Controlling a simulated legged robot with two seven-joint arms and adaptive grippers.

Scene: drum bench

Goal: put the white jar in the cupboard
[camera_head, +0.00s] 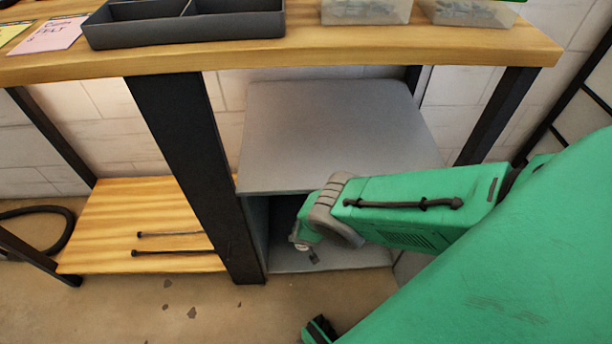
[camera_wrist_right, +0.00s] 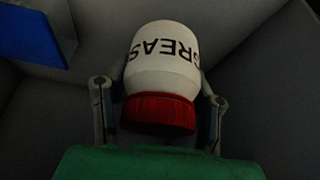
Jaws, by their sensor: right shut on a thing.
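The white jar (camera_wrist_right: 163,58) shows in the right wrist view, with a red lid (camera_wrist_right: 160,112) and dark lettering reading "REAS". It sits between the two fingers of my right gripper (camera_wrist_right: 158,108), which is shut on it. The lid points toward the wrist camera. The grey cupboard (camera_head: 335,125) stands under the bench in the head view, with its front open. My right arm reaches into this opening, and the gripper's fingers and the jar are hidden there in the head view. I cannot tell whether the jar touches the cupboard floor. My left gripper is not in view.
A blue object (camera_wrist_right: 30,32) is at upper left in the right wrist view, inside the dark grey walls. The wooden bench top (camera_head: 300,62) is above the cupboard, and a black bench leg (camera_head: 185,150) stands just left of it. A low wooden shelf (camera_head: 130,215) holds two thin rods.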

